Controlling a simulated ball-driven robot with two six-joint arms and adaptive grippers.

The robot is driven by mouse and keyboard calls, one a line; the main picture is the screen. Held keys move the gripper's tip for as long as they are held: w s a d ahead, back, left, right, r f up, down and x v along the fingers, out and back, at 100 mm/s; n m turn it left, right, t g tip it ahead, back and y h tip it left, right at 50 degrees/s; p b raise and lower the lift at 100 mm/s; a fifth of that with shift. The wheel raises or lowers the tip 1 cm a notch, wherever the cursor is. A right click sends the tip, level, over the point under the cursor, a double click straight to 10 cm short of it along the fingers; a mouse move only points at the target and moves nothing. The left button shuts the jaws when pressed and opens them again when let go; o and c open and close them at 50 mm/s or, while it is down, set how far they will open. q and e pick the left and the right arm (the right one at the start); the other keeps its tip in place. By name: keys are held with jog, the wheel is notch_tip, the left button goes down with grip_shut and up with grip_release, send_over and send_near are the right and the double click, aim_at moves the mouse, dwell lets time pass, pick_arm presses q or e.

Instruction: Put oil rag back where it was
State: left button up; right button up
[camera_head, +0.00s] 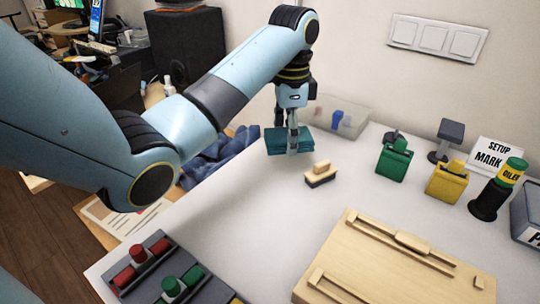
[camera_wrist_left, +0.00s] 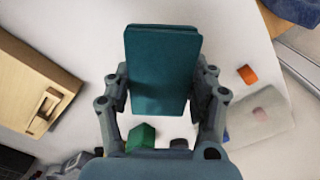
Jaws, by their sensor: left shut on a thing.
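The oil rag (camera_head: 279,140) is a folded teal cloth near the back left of the white table. My left gripper (camera_head: 293,146) comes down on it from above and is shut on it. In the left wrist view the rag (camera_wrist_left: 162,70) sits between the two fingers of my left gripper (camera_wrist_left: 162,95). I cannot tell whether the rag touches the table. My right gripper is not in view.
A small wooden block with a handle (camera_head: 320,176) lies just right of the rag. A clear bin (camera_head: 340,117) stands behind it. Green (camera_head: 394,163) and yellow (camera_head: 446,184) holders and an oiler (camera_head: 497,192) stand right. A wooden board (camera_head: 385,265) lies in front.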

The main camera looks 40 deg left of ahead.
pick_arm(q)
send_near(262, 164)
jog(key=shift+w+d+f, duration=0.15)
jog(key=shift+d+f, duration=0.25)
jog(key=shift+d, duration=0.15)
jog(key=shift+w+d+f, duration=0.15)
jog(key=shift+d+f, duration=0.25)
jog(key=shift+d, duration=0.1)
jog(key=shift+s+a+f, duration=0.25)
jog(key=shift+a+f, duration=0.55)
jog(key=shift+a, duration=0.2)
jog(key=shift+f, duration=0.4)
notch_tip(262, 164, down, 2)
jog(key=shift+s+f+b, duration=0.1)
jog(key=shift+f+b, duration=0.1)
jog(key=shift+b, duration=0.25)
jog(key=shift+f, duration=0.4)
jog(key=o, duration=1)
jog(key=shift+c, duration=0.2)
jog(key=shift+o, duration=1.2)
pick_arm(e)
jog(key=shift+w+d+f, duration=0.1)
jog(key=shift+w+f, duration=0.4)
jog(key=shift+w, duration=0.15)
